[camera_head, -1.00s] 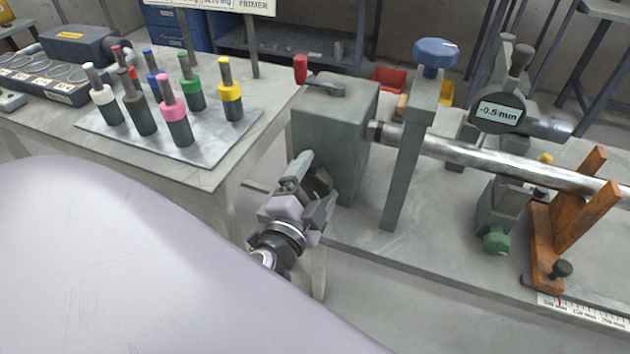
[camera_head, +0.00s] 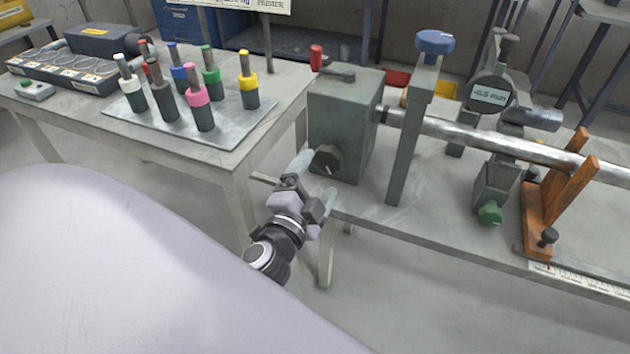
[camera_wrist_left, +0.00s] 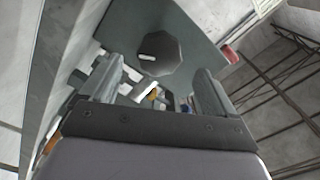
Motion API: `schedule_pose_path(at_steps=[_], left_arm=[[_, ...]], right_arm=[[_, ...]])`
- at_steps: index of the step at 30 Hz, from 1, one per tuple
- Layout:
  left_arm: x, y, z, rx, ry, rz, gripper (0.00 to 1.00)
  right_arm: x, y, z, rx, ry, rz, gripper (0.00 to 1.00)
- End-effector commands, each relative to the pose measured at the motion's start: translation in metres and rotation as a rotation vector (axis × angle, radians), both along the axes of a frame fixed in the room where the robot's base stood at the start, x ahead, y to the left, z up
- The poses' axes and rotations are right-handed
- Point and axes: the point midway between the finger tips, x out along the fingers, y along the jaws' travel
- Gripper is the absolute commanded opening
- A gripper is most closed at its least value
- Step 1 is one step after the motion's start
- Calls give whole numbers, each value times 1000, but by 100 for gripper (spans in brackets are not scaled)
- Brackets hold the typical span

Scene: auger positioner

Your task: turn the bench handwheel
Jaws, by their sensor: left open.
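A dark eight-sided knob with a white mark (camera_head: 327,160) sits low on the front face of the grey-green bench box (camera_head: 342,110). It is the wheel-like part nearest my left gripper. A crank arm with a red handle (camera_head: 316,58) lies on top of the box. My left gripper (camera_head: 316,178) is open and empty, just in front of the knob, its two fingers apart. In the left wrist view the knob (camera_wrist_left: 155,52) shows ahead of and between the spread fingers (camera_wrist_left: 160,85), with no contact visible. My right gripper is not in view.
A blue knob (camera_head: 435,42) tops a post beside the box. A metal shaft (camera_head: 470,137) runs right past a gauge reading -0.5 mm (camera_head: 490,95) and an orange bracket (camera_head: 560,195). At left, a table (camera_head: 215,165) holds colour-banded pegs on a plate.

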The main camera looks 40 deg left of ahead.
Motion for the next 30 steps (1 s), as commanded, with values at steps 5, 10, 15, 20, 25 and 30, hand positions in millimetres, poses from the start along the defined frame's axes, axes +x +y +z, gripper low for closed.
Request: schedule_pose_path(at_steps=[5, 10, 15, 20, 25, 30], left_arm=[[2, 2, 0, 1, -2, -1, 89], [3, 2, 0, 1, -1, -2, 89], [3, 2, 0, 1, -1, -2, 89], [3, 2, 0, 1, 0, -1, 89], [2, 2, 0, -2, 2, -2, 89], [-7, -4, -17, -99, 61, -26, 89]], right_arm=[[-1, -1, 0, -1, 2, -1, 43], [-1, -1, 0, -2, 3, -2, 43], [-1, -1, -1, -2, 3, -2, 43], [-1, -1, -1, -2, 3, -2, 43], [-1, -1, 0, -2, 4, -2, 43], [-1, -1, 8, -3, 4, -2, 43]])
